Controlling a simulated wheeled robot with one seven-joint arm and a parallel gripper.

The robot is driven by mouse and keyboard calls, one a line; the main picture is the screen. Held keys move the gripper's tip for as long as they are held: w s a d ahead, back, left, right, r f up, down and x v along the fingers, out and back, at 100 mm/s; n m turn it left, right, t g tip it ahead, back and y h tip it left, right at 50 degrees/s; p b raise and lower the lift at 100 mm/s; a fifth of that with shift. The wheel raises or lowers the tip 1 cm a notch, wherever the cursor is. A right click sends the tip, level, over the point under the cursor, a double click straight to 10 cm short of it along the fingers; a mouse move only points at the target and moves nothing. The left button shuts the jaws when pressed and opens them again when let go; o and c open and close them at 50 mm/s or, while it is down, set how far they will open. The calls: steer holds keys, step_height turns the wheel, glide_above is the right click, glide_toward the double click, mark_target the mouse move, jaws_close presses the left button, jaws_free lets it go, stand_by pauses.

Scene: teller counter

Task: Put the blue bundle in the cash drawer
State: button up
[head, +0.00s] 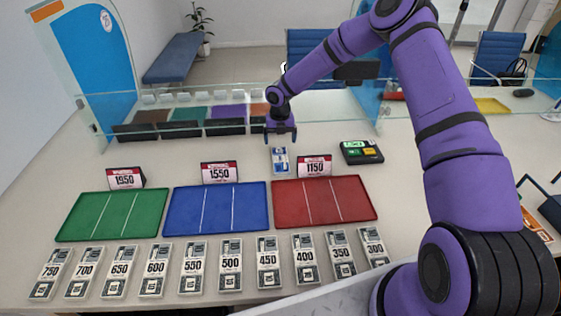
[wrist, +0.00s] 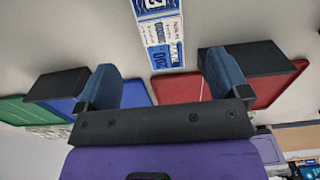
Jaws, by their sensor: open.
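The blue bundle (head: 280,160), a blue and white banded stack, lies flat on the counter behind the red tray. It also shows in the wrist view (wrist: 160,38), at the top middle, lined up with the gap between my fingers. My gripper (head: 281,136) is open and empty, pointing down just behind and above the bundle, apart from it. A row of brown, green, purple and orange compartments (head: 187,114) with black fronts stands at the back left. It looks like the cash drawer; I cannot tell which compartments hold anything.
Green (head: 75,216), blue (head: 180,207) and red (head: 352,200) trays lie in front, with price signs behind them. Several numbered grey bundles (head: 192,268) line the front edge. A black keypad device (head: 361,152) is to the right. A glass screen (head: 345,105) stands along the back.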

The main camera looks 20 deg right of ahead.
mark_target(280, 158)
steer(key=f, duration=0.9)
steer(key=shift+s, duration=0.2)
steer(key=c, duration=1.1)
steer(key=shift+r, duration=0.15)
